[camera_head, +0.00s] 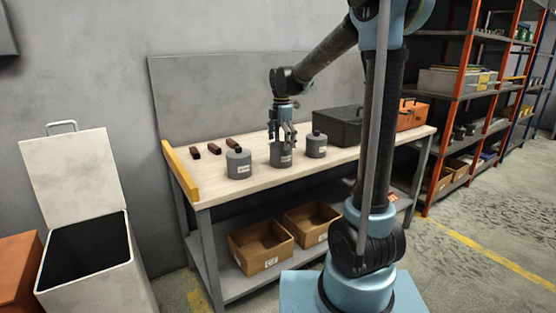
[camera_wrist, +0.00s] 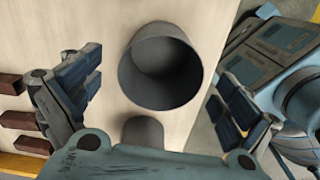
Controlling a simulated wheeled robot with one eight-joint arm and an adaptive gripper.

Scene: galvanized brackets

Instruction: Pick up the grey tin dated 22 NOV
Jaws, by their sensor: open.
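Three grey tins stand on the workbench in the head view: a left tin (camera_head: 238,165), a middle tin (camera_head: 281,158) and a right tin (camera_head: 316,149). Each has a pale label, too small to read, so I cannot tell which is dated 22 NOV. My gripper (camera_head: 282,136) points down at the middle tin, its open fingers around or just above the top. In the wrist view a large grey tin (camera_wrist: 160,70) shows between and beyond the spread fingers (camera_wrist: 160,105). Contact is not visible. Another grey tin (camera_wrist: 142,132) is partly hidden by my gripper's body.
Several dark red-brown blocks (camera_head: 213,149) lie left of the tins. A black case (camera_head: 338,127) and an orange box (camera_head: 411,114) stand at the bench's right. A yellow strip (camera_head: 181,173) edges the left end. Cardboard bins (camera_head: 262,262) sit on the lower shelf.

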